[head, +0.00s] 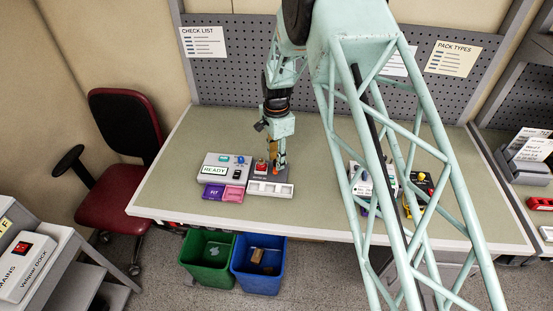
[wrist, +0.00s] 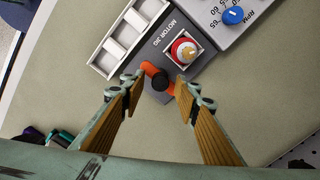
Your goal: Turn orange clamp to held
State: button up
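The orange clamp (wrist: 149,67) shows in the wrist view as a short orange bar with a round dark knob (wrist: 160,83) over its middle. It sits on the grey motor plate (wrist: 190,76), near its edge. My gripper (wrist: 160,86) is open, with one brown-padded finger on each side of the clamp. Neither finger clearly touches it. In the head view, my gripper (head: 277,160) points down over the dark plate (head: 268,192), and the clamp is mostly hidden there. Marks for the held position cannot be read.
A red knob (wrist: 184,50) in a pale square frame stands close beside the clamp. A white compartment tray (wrist: 112,45) lies on the other side. The READY panel (head: 213,180) is to the left. A black and yellow device (head: 424,187) stands right.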

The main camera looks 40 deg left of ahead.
jog(key=c, duration=0.8)
jog(key=shift+c, duration=0.2)
jog(key=shift+n+b, duration=0.5)
jog(key=shift+b, duration=0.05)
jog(key=n+b, duration=0.2)
jog(key=n, duration=0.1)
jog(key=shift+f, duration=0.1)
jog(key=n+b, duration=0.2)
jog(key=n, duration=0.2)
jog(key=shift+a, duration=0.1)
jog(key=n+b, duration=0.2)
jog(key=n, duration=0.2)
jog(key=shift+n, duration=0.4)
jog(key=n+b, duration=0.1)
jog(key=n, duration=0.4)
